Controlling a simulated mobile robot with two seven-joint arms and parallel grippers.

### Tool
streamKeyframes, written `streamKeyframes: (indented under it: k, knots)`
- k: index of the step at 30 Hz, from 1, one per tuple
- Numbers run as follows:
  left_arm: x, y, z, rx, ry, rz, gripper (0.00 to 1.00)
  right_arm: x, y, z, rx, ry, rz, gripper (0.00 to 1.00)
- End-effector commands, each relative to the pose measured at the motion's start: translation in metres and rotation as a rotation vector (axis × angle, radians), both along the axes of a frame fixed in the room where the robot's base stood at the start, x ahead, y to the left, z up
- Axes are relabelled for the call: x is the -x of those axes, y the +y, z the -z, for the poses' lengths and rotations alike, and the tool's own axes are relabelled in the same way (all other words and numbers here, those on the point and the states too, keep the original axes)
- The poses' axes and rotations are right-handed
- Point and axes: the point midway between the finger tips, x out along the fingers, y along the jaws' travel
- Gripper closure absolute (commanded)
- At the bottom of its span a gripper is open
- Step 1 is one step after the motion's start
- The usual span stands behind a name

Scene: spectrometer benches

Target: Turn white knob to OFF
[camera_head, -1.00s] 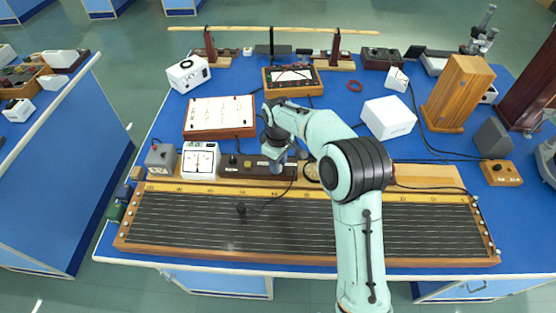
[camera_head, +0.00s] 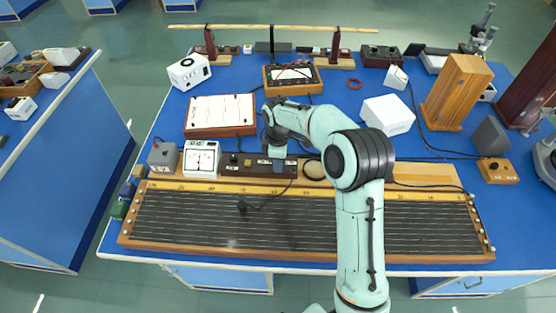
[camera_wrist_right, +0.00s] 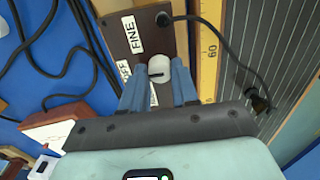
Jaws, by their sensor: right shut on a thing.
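The white knob (camera_wrist_right: 160,68) shows in the right wrist view on a dark brown panel (camera_wrist_right: 148,38), with a dark pointer line on its face. My right gripper (camera_wrist_right: 159,82) is shut on it, one blue finger on each side. A FINE label (camera_wrist_right: 132,35) is on the panel beyond the knob, and a partly covered label reading OFF (camera_wrist_right: 124,70) lies beside the left finger. In the head view my right gripper (camera_head: 278,166) is over the right part of the dark panel (camera_head: 232,170) and hides the knob. My left gripper is not in view.
A long wooden board with strung wires (camera_head: 290,218) lies in front of the panel. A white meter (camera_head: 201,160) and a grey box (camera_head: 162,157) stand to the left. A black cable (camera_wrist_right: 230,50) runs from the panel. A white box (camera_head: 388,115) stands behind my right arm.

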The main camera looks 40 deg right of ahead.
Motion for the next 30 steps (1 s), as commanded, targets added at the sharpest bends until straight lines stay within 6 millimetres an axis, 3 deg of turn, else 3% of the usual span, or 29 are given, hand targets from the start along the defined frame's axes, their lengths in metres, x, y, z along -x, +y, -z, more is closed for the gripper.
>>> streamKeyframes:
  k: [11, 12, 13, 14, 23, 26, 30]
  knots:
    - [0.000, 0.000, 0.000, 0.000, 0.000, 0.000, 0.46, 0.000, 0.000, 0.000, 0.001, 0.001, -0.002, 1.00]
    - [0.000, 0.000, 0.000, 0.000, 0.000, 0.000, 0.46, 0.000, 0.000, 0.000, 0.001, 0.001, -0.002, 0.58]
    - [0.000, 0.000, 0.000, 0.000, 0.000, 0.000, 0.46, 0.000, 0.000, 0.000, 0.001, 0.001, -0.002, 0.48]
    - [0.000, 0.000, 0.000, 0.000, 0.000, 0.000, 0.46, 0.000, 0.000, 0.000, 0.001, 0.001, -0.002, 0.45]
    - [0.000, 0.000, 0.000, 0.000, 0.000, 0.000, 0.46, 0.000, 0.000, -0.001, 0.001, -0.001, -0.002, 0.45]
    - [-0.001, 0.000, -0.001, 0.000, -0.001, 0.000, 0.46, -0.001, 0.000, -0.009, 0.001, -0.002, -0.002, 0.45]
    - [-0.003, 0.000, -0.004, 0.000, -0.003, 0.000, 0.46, -0.001, 0.000, -0.035, 0.001, -0.006, -0.001, 0.45]
